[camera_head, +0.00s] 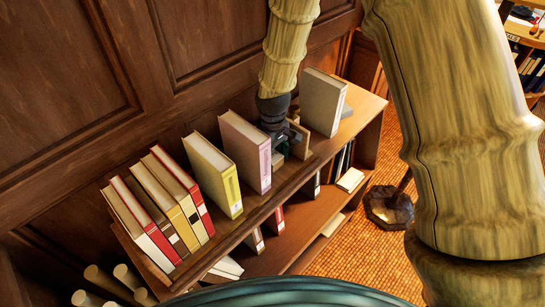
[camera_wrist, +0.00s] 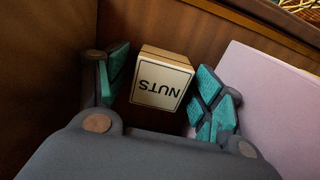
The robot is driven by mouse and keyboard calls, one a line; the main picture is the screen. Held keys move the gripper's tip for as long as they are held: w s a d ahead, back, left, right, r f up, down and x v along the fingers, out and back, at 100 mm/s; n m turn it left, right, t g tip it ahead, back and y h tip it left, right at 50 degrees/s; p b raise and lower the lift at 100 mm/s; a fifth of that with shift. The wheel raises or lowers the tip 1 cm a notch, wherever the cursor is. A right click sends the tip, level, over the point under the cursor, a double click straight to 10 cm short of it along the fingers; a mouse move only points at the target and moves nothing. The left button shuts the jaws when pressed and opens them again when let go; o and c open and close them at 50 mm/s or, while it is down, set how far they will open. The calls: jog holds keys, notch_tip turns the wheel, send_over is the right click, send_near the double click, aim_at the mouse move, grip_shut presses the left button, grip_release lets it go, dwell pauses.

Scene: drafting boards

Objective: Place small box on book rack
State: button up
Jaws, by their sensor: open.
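The small box (camera_wrist: 162,80) is cream-coloured with tan sides and the word NUTS on its face, upside down in the wrist view. My gripper (camera_wrist: 164,92) is open, with one teal-padded finger on each side of the box and visible gaps between pads and box. In the head view my gripper (camera_head: 287,143) is low over the top of the wooden book rack (camera_head: 284,186), between a pink book and a grey book. A tan piece beside the fingers there looks like the box, mostly hidden. The box appears to rest on the rack top.
The pink book (camera_head: 246,153) stands close to my gripper and also fills the right of the wrist view (camera_wrist: 265,105). The grey book (camera_head: 323,103) stands on the other side. A yellow book (camera_head: 213,175) and several others line the rack. A panelled wall (camera_head: 60,90) rises behind.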

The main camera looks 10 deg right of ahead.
aim_at(273, 156)
jog(key=shift+r, duration=0.2)
notch_tip(273, 156, up, 12)
jog(key=b, duration=0.4)
jog(key=shift+f, duration=0.1)
dwell(0.4)
